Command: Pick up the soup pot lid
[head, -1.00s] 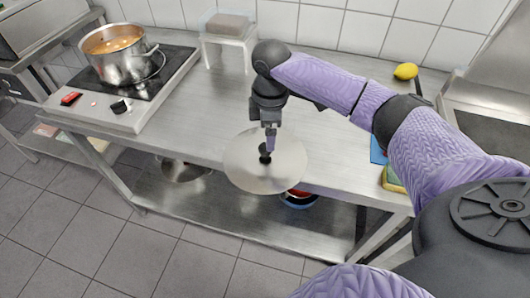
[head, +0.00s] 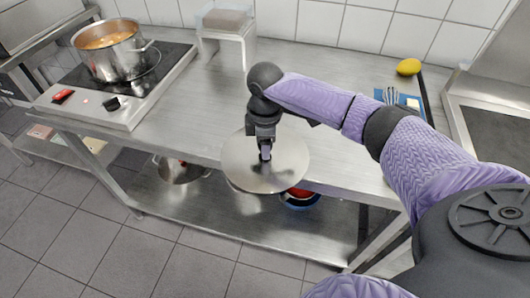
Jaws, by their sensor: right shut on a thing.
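The soup pot lid (head: 240,172) is a round, shiny metal disc with a small black knob in its middle. My right gripper (head: 265,152) is shut on the knob from above and holds the lid near the front edge of the steel table. The lid covers part of that edge and the lower shelf behind it. The soup pot (head: 117,62), uncovered with orange soup in it, stands on the black cooktop (head: 150,78) at the back left. My left gripper is not in view.
The steel table (head: 200,105) has clear room between the cooktop and my right arm. A small white stand (head: 247,47) is at the back wall. A lemon (head: 409,66) and a blue item (head: 424,97) lie at the right.

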